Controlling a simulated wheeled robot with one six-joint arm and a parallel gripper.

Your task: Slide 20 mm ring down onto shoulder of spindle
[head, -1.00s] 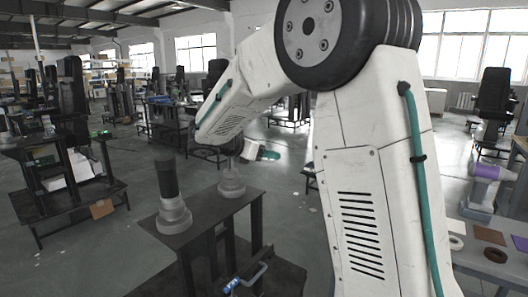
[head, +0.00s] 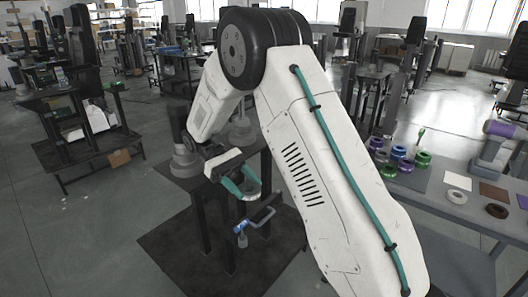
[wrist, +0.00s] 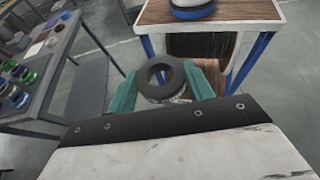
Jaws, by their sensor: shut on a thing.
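My gripper (wrist: 164,88) has teal fingers shut on a dark grey ring (wrist: 144,78), held with its hole facing the wrist camera. In the head view my gripper (head: 240,181) hangs in the air in front of a black stand; the ring is hard to make out there. A spindle with a dark upright post and a stepped grey base (head: 184,162) stands on the stand's left side. A second grey stepped base (head: 240,131) stands behind, partly hidden by my arm. The ring is apart from both.
A grey bench (head: 420,183) at right holds several coloured rings (head: 398,152), flat pads and a purple-and-grey device (head: 495,150). A blue-handled crank (head: 255,221) juts from the stand. The wrist view shows a wood-topped table (wrist: 240,12) with a blue-and-white round base (wrist: 193,8), cut off above.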

